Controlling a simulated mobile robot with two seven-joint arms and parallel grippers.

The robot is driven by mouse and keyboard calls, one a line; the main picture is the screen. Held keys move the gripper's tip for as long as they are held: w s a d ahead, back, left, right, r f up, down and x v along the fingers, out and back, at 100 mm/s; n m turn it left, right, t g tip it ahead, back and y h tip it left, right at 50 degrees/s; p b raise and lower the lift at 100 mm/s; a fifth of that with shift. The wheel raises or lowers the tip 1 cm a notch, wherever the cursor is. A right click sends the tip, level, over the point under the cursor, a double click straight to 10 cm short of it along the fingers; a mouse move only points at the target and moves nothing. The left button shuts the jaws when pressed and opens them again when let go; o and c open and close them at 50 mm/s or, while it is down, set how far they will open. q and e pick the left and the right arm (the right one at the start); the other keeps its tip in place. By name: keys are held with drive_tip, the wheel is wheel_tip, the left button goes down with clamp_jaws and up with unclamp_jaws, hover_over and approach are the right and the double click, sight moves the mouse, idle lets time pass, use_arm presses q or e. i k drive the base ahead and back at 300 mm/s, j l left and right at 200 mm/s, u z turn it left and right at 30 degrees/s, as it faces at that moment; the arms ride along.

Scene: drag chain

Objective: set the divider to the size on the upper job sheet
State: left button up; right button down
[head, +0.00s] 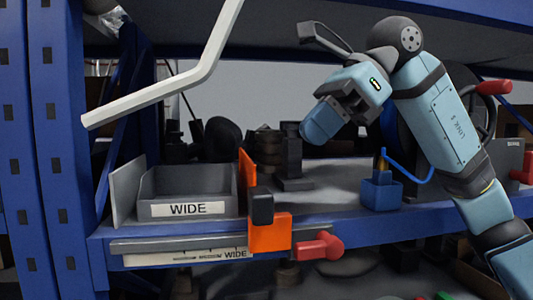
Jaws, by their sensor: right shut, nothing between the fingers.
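The divider is an orange upright plate (247,172) at the right end of the grey bin (160,186). An orange block (270,236) with a black knob (262,206) sits at the shelf's front edge by it. A red handle (318,246) sticks out to its right. A scale strip (185,256) below bears marks and WIDE at its right end, near the orange block. No job sheet can be made out. My right gripper (318,124) is shut and empty, above the shelf, up and right of the divider. My left gripper is out of view.
The bin's front label reads WIDE. A blue block (381,194) with a blue hooked piece stands on the shelf at right. Dark objects stand behind. A pale bent bar (160,93) crosses the upper left, and a blue upright (52,150) bounds the left.

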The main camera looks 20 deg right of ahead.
sight(269, 231)
drive_tip(key=k+l, duration=0.8)
